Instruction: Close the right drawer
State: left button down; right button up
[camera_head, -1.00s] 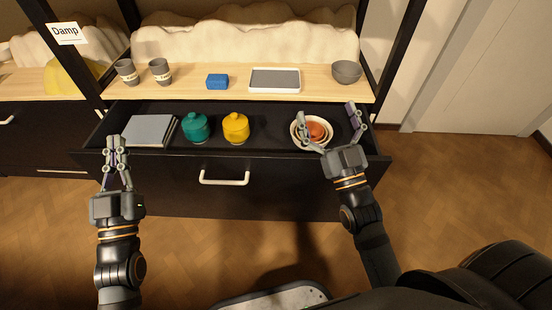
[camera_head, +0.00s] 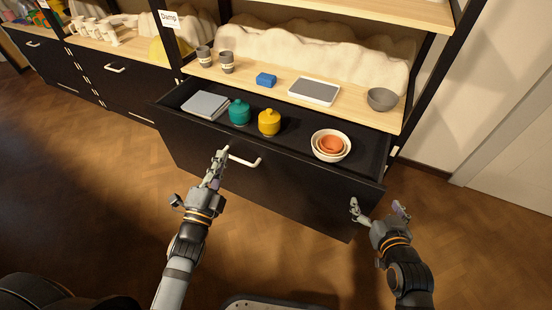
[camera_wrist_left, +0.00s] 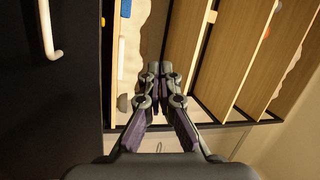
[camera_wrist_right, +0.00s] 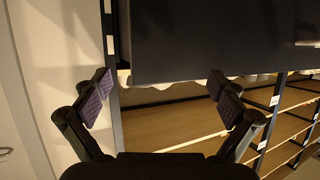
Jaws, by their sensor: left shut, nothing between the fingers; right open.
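The right drawer (camera_head: 270,175) stands pulled out under the wooden shelf, its dark front toward me. Its white bar handle (camera_head: 243,160) is in the middle of the front. It holds a grey flat stack (camera_head: 205,104), a teal jar (camera_head: 239,113), a yellow jar (camera_head: 269,123) and nested bowls (camera_head: 331,146). My left gripper (camera_head: 219,160) is shut and empty, close to the handle's left end; contact cannot be told. The handle also shows in the left wrist view (camera_wrist_left: 50,40), to the left of the fingers. My right gripper (camera_head: 378,208) is open and empty in front of the drawer's right end.
On the shelf above stand two grey cups (camera_head: 226,62), a blue block (camera_head: 266,79), a white-rimmed tray (camera_head: 315,91) and a grey bowl (camera_head: 382,99). Another cabinet with a white handle (camera_head: 115,69) stands to the left. The wooden floor in front is clear.

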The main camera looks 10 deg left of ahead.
pick_arm(q)
notch_tip(320, 180, down, 3)
jog(key=s+d+m+g+h+p, duration=0.1)
jog(key=d+m+h+p, duration=0.15)
jog(key=m, duration=0.85)
jog(key=m+g+h+p, duration=0.1)
jog(key=m+g, duration=0.1)
jog(key=m, duration=1)
send_near(274, 151)
jog(key=p+x, duration=0.1)
jog(key=x, duration=0.6)
pick_arm(e)
jog(key=s+f+g, duration=0.5)
jog(key=s, duration=0.3)
jog(key=s+f+g, duration=0.5)
jog(key=s, duration=0.3)
jog(key=shift+d+f+g, duration=0.25)
jog(key=shift+g, duration=0.15)
pick_arm(q)
jog(key=shift+f, duration=0.1)
